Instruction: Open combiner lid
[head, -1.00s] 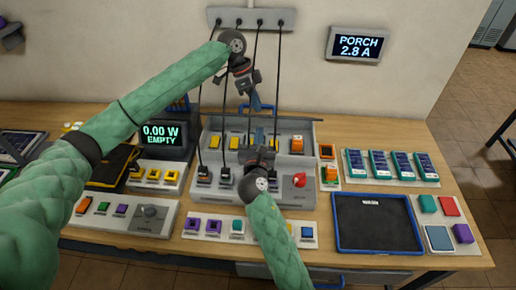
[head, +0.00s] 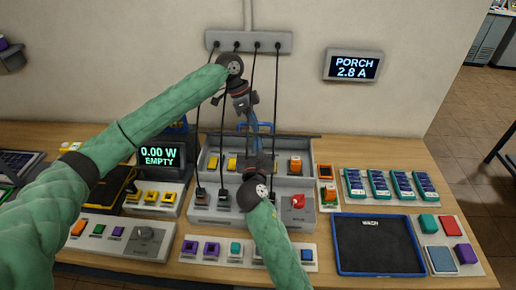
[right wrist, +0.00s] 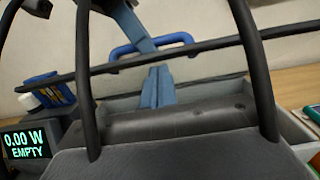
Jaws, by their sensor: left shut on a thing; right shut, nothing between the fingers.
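The combiner (head: 308,150) is the grey box at the centre of the bench, with several yellow and orange breakers inside. Its lid (head: 300,136) is raised and shows nearly edge-on as a thin dark strip across the back. In the right wrist view the lid (right wrist: 225,43) is a dark bar with a blue handle (right wrist: 120,51) behind it. My left gripper (head: 253,124) is shut on the handle. My right gripper (head: 256,150) is shut and empty over the box; its blue fingers (right wrist: 158,85) point towards the lid. It hides part of the interior.
Black cables (head: 251,90) hang from a wall strip (head: 248,42) down to the box front, close to both arms. A red knob (head: 298,201) sits on the box front. A dark blue-edged tray (head: 378,245) lies to the right. A display (head: 158,156) stands to the left.

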